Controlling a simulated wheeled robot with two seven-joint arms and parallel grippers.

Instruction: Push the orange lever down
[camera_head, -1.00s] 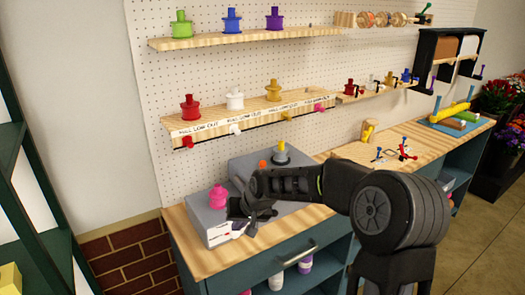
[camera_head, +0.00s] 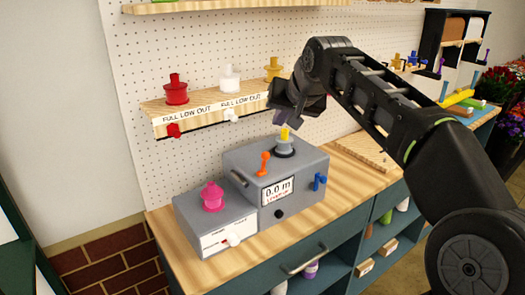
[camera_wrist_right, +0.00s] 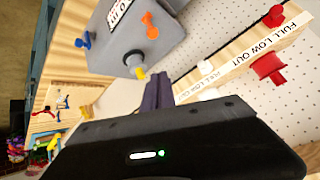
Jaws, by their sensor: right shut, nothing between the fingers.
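The orange lever (camera_head: 263,163) stands upright at the front top of the larger grey box (camera_head: 310,165), left of a grey knob with a yellow peg (camera_head: 284,134). It also shows at the top of the right wrist view (camera_wrist_right: 150,24). My right gripper (camera_head: 285,117) is shut and empty. It hangs just above the yellow peg, behind and right of the lever, apart from it. Its dark closed fingers (camera_wrist_right: 158,92) show in the right wrist view near the yellow peg (camera_wrist_right: 140,73). My left gripper is not in view.
The box front has a display reading 0.0 m (camera_head: 277,191) and a blue lever (camera_head: 320,182). A lower grey box (camera_head: 190,222) with a pink knob (camera_head: 212,197) adjoins it on the left. A shelf (camera_head: 160,125) with red, white and yellow knobs is behind.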

